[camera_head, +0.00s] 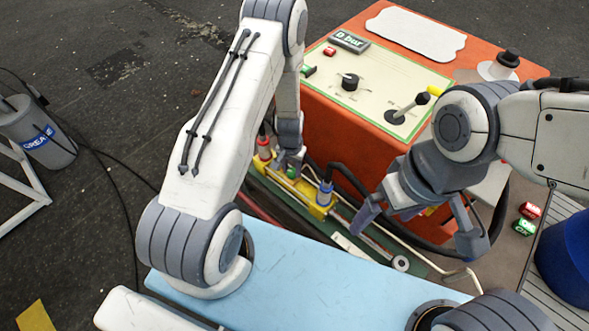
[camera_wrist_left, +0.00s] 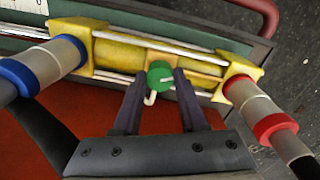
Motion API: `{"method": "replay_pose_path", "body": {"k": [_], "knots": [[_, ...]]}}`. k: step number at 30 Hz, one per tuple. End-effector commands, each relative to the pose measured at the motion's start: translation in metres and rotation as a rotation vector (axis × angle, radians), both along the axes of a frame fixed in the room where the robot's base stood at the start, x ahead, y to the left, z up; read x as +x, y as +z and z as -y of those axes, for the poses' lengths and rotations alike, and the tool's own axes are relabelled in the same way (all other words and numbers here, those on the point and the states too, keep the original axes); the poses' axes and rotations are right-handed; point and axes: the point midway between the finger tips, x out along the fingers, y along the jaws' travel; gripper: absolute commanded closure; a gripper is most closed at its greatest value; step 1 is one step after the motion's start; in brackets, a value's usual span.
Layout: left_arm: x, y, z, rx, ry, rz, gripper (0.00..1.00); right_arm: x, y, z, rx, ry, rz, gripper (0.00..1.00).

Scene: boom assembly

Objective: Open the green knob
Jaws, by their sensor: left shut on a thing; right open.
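The green knob (camera_wrist_left: 160,77) sits on the middle of a yellow fitting (camera_wrist_left: 125,55) in the left wrist view, with a small white hooked pin beside it. My left gripper (camera_wrist_left: 158,82) has its two fingers on either side of the knob and is shut on it. In the head view the knob (camera_head: 292,173) shows small beside my left gripper (camera_head: 287,160), on the yellow fitting (camera_head: 318,207). My right gripper (camera_head: 418,228) is open and empty in front of the orange machine, to the right of the fitting.
A blue-collared hose connector (camera_wrist_left: 45,65) and a red-collared one (camera_wrist_left: 262,112) flank the knob. The orange machine (camera_head: 370,120) with a black dial (camera_head: 350,81) and a lever (camera_head: 408,107) stands behind. A light blue surface (camera_head: 310,275) lies in front. Red and green blocks (camera_head: 526,218) lie at right.

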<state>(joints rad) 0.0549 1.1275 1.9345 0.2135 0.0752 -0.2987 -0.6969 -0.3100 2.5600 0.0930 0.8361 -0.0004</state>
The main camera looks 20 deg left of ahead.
Motion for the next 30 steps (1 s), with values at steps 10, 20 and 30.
{"method": "replay_pose_path", "body": {"k": [10, 20, 30], "knots": [[-0.0088, -0.0016, 0.0009, -0.003, 0.178, -0.024, 1.0, 0.0, 0.0078, 0.0, 0.0, 0.0, 0.0, 0.0], [-0.0088, -0.0024, 0.0007, -0.003, 0.225, -0.024, 1.0, 0.0001, 0.0088, 0.0, 0.0, 0.0, 0.0, 0.0], [-0.0088, -0.0027, 0.0005, -0.003, 0.225, -0.024, 0.39, 0.0001, 0.0087, 0.0, 0.0, 0.0, 0.0, 0.0]]}}
